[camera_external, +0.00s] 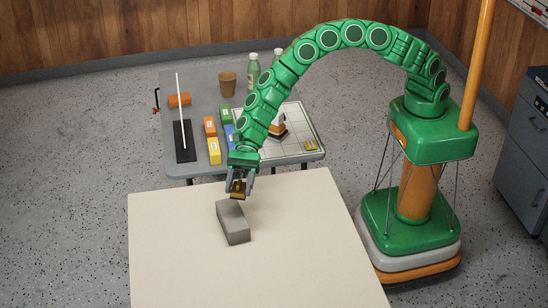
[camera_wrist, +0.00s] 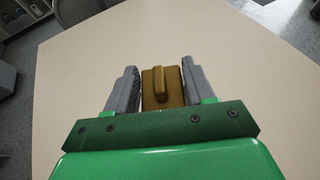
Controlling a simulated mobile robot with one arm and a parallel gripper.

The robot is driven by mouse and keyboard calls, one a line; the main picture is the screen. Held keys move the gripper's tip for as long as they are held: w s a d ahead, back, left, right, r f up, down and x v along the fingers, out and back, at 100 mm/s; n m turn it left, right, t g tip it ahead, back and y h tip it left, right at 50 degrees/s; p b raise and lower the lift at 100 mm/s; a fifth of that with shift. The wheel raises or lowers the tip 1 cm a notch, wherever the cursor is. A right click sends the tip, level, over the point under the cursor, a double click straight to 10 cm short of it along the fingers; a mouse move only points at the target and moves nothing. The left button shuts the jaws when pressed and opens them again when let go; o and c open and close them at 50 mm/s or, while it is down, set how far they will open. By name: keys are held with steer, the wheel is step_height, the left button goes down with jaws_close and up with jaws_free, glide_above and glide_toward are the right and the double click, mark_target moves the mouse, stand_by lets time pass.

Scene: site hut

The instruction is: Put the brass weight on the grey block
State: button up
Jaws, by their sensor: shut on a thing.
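The brass weight (camera_wrist: 155,90) is a small brown-gold block with a raised handle bar on top. My gripper (camera_wrist: 162,88) is shut on it, one grey finger on each side. In the external view my gripper (camera_external: 240,187) points down and holds the weight (camera_external: 238,189) just behind the far end of the grey block, as seen in the picture. The grey block (camera_external: 233,222) lies on the cream table. I cannot tell how high the weight is above the table. The grey block is not visible in the wrist view.
The cream table (camera_external: 300,260) is otherwise bare. Behind it a grey table (camera_external: 190,88) carries coloured boxes, an orange block (camera_external: 179,100), a brown cup (camera_external: 227,84), bottles (camera_external: 254,72), a white rod on a black base (camera_external: 184,140) and a gridded board (camera_external: 300,140). A grey cabinet (camera_external: 524,140) stands right.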

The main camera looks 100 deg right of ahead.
mark_target(230, 198)
steer(key=shift+w+a+f, duration=0.3)
steer(key=shift+w+f, duration=0.45)
steer(key=shift+f, duration=0.2)
steer(key=shift+w+a+f, duration=0.3)
steer(key=shift+w+f, duration=0.4)
steer(key=shift+f, duration=1.7)
steer(key=shift+f, duration=0.1)
steer(key=o, duration=1.4)
steer(key=shift+s+d+r, duration=0.15)
steer(key=shift+d+r, duration=0.2)
steer(key=shift+d, duration=0.15)
steer(key=v, duration=1.1)
steer(key=shift+f, duration=0.1)
steer(key=shift+s, duration=0.1)
